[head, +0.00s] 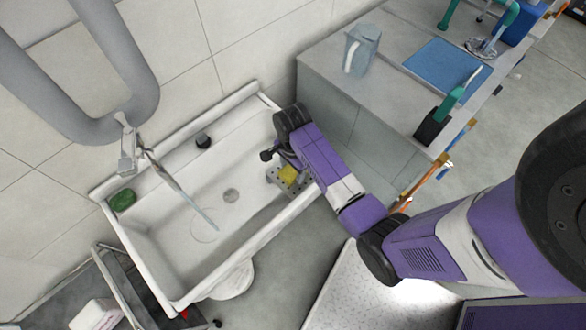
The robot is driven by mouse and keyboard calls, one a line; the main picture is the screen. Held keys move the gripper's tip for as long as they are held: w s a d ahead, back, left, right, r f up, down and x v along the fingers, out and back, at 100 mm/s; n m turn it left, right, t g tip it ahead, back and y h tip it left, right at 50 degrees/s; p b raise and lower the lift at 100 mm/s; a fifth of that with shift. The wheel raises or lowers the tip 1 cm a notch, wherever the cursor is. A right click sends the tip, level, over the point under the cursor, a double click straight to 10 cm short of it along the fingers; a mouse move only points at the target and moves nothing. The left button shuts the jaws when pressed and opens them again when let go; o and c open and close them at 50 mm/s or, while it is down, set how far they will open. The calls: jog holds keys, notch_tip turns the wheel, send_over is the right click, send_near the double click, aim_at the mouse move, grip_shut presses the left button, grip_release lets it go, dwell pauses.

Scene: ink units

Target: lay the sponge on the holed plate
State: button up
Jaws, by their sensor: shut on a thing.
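The yellow sponge (289,175) is at the right end of the white sink, right under my gripper (287,167). My gripper is shut on the sponge, and my wrist hides part of both. The grey holed plate (274,177) lies in the sink's right end, and the sponge shows over it. I cannot tell whether the sponge touches the plate or is a little above it.
The sink (185,290) has a tap (127,150) at the back left and a green item (122,200) on its left rim. A small dark object (203,141) is at its back edge. A counter with a jug (361,50) stands right. The basin's middle is mostly clear.

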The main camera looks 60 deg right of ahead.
jog(key=shift+f, duration=0.15)
jog(key=o, duration=1.2)
notch_tip(320, 180, up, 12)
jog(key=shift+r, duration=0.2)
